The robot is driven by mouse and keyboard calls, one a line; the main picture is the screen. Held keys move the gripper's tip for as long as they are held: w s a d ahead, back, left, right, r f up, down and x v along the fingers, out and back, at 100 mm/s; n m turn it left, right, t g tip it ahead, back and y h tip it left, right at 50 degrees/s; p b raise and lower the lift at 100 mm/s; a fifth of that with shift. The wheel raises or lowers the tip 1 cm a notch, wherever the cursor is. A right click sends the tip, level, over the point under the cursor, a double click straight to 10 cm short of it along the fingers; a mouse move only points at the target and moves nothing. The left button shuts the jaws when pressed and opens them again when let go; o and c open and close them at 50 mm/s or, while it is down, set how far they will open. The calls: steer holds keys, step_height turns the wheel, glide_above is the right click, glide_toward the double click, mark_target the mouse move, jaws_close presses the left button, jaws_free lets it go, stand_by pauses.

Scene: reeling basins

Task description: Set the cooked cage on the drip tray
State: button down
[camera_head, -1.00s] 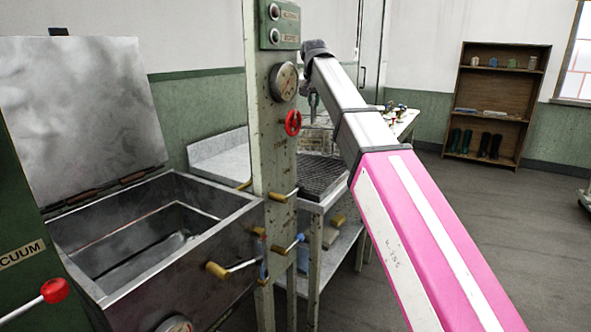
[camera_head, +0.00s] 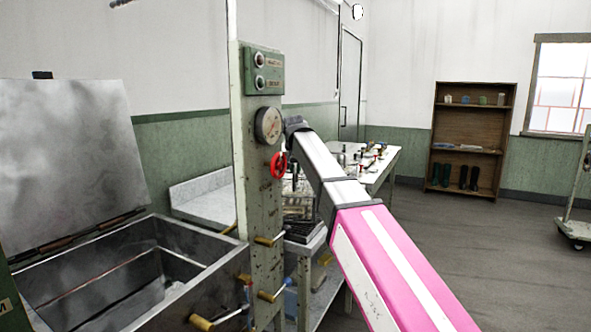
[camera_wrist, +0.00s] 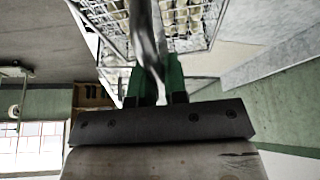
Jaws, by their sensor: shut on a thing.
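My gripper (camera_wrist: 156,80) has green fingers, shut on a metal handle at the cage in the wrist view. The wire cage (camera_wrist: 201,22) is filled with pale cocoons and fills the top of that view. In the head view the cage (camera_head: 298,203) shows partly, behind the green post and beside my arm. The dark ridged drip tray (camera_head: 303,233) shows just below it. I cannot tell whether the cage touches the tray. My gripper is hidden behind the post and arm in the head view.
An open steel basin (camera_head: 205,291) stands at the left with its lid raised. The green post (camera_head: 257,190) carries a gauge, a red wheel (camera_head: 278,165) and levers, close to my arm. A pale bench (camera_head: 205,200) lies behind.

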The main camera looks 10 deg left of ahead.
steer(key=shift+f, duration=0.1)
steer(key=c, duration=1.1)
jaws_free()
steer(key=shift+c, duration=0.2)
steer(key=v, duration=1.2)
